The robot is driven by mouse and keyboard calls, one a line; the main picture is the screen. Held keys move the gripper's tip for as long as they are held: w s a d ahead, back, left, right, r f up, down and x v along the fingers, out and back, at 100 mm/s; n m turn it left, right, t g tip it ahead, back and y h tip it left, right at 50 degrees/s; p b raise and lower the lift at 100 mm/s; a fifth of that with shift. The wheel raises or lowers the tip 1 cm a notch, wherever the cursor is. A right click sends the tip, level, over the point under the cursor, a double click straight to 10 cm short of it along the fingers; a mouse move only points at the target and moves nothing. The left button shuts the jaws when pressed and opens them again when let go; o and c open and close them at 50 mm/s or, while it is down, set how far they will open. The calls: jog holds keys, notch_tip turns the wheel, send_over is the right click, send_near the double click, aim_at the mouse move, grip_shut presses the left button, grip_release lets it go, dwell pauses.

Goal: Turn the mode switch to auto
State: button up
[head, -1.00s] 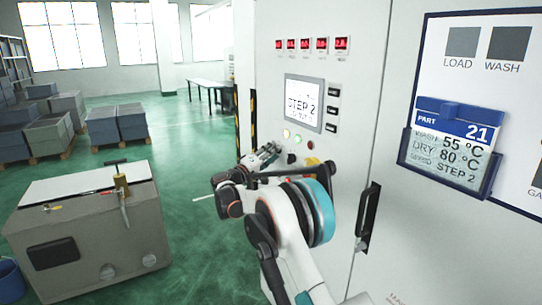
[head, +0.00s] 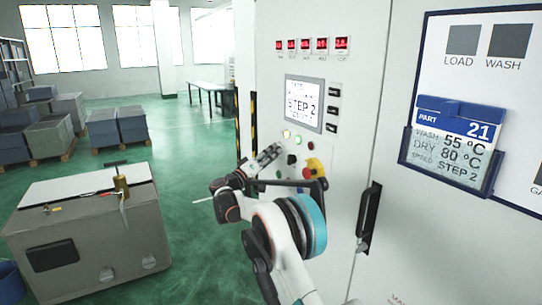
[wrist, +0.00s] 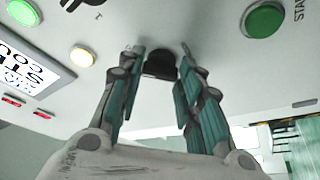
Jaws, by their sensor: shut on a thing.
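The panel of the white machine carries a black knob (wrist: 160,65), seen in the wrist view between the two fingers of my gripper (wrist: 161,50). The fingers are shut on this knob, one on each side. Its label and pointer are hidden or unreadable, so its setting cannot be told. A second black switch (wrist: 76,4) is cut off at the top left of the wrist view. In the head view my gripper (head: 268,155) is at the panel below the screen, and its fingertips are too small to make out.
A green START button (wrist: 264,20) and a lit green lamp (wrist: 22,12) are near my gripper. A red and yellow emergency stop (head: 314,168) is just right of my arm. A black door handle (head: 369,215) stands further right. A grey cart (head: 90,235) is on the left.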

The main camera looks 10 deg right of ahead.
jog(key=shift+f, duration=0.15)
jog(key=o, duration=1.1)
jog(key=shift+c, duration=0.2)
jog(key=v, duration=1.2)
jog(key=shift+s, duration=0.1)
